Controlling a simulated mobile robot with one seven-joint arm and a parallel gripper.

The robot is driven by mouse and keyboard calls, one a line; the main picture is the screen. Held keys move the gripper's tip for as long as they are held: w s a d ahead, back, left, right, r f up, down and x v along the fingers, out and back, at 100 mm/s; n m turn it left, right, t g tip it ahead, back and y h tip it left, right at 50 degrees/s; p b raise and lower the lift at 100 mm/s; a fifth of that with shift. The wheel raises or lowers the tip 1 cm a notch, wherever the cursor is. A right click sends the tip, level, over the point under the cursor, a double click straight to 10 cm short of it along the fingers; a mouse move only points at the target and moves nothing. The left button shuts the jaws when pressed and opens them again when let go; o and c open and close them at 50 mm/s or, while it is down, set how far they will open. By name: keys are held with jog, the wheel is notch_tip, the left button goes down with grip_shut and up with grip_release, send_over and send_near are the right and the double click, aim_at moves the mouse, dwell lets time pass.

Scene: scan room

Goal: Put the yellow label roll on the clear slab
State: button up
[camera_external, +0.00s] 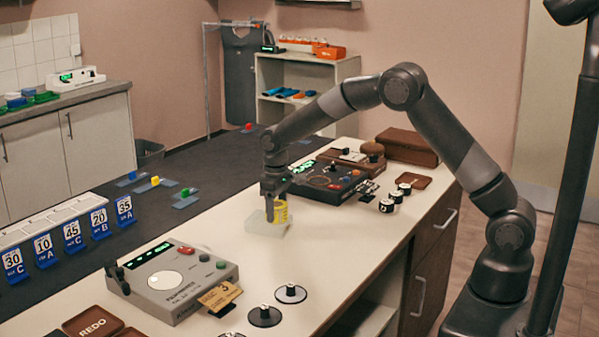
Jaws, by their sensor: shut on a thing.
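The yellow label roll (281,212) is upright in my gripper (271,204), which is shut on it and points down over the counter. The clear slab (262,228), a pale see-through block, lies on the counter directly below and around the roll's lower end. The roll's base appears at the slab's top, but I cannot tell whether it touches. Part of the roll is hidden by my gripper.
A grey console (172,280) stands at the front left of the counter (345,235), and a black console (325,181) stands close behind my gripper. Several small black-and-white cylinders (387,206) are to the right. Dark discs (265,316) lie in front.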

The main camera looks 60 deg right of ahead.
aim_at(277, 204)
jog(key=shift+f, duration=0.1)
jog(key=o, duration=1)
jog(key=shift+o, duration=0.2)
notch_tip(277, 204, up, 12)
jog(key=s+d+r+t, duration=0.1)
jog(key=s+d+r, duration=0.1)
jog(key=s+r, duration=0.6)
jog(key=s+d+r+m+t, duration=0.1)
jog(key=s+r+t, duration=0.15)
jog(key=s, duration=0.85)
jog(key=s+d+r+t, duration=0.1)
jog(key=s+r, duration=0.3)
jog(key=s, duration=0.7)
jog(key=s+d+f+t, duration=0.1)
jog(key=s+f, duration=0.3)
jog(key=s, duration=0.7)
jog(key=shift+f+m, duration=0.3)
jog(key=shift+m, duration=0.1)
